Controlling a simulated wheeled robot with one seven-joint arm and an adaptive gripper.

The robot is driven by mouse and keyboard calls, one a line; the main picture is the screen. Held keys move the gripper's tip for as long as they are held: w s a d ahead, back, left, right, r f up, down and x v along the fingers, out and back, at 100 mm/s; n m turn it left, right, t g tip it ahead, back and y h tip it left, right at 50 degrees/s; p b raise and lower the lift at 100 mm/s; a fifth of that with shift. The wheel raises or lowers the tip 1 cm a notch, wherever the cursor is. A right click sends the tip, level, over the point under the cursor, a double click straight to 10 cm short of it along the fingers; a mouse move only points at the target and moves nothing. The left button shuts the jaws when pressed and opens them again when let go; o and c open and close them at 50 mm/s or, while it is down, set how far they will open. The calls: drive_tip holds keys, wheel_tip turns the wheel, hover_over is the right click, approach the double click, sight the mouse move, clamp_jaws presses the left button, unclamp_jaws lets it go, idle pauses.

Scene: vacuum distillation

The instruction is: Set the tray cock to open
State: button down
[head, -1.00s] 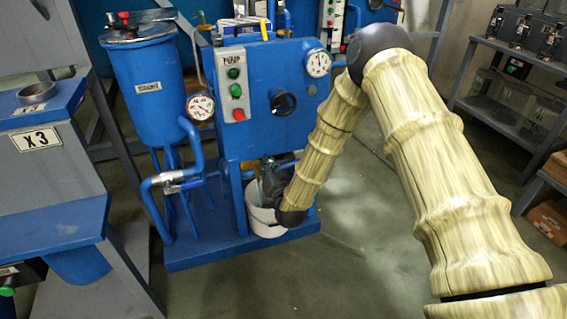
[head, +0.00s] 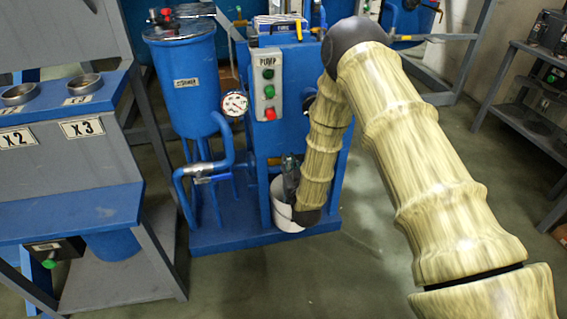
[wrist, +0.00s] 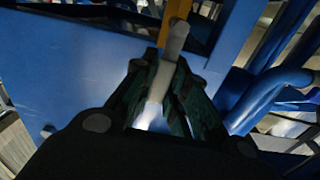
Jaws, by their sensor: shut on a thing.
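My gripper (wrist: 166,85) is shut on a pale grey lever (wrist: 173,45), which sticks up between its dark fingers in the wrist view. I take the lever to be the tray cock's handle, but its valve body is hidden. In the head view my gripper (head: 290,178) is low at the front of the blue pump unit (head: 262,143), just above the white bucket (head: 282,215). My forearm hides much of that spot, and the lever cannot be made out there.
A blue tank (head: 187,90) with a gauge (head: 235,104) and pipes (head: 205,172) stands left of my gripper. A push-button box (head: 268,85) is above it. A grey-blue bench (head: 65,215) fills the left. Floor (head: 385,255) is open in front and right.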

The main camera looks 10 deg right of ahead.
drive_tip(key=shift+f, duration=0.1)
drive_tip(key=c, duration=1.4)
unclamp_jaws()
drive_tip(key=shift+s, duration=0.1)
drive_tip(key=s, duration=1.2)
drive_tip(key=shift+d, duration=0.1)
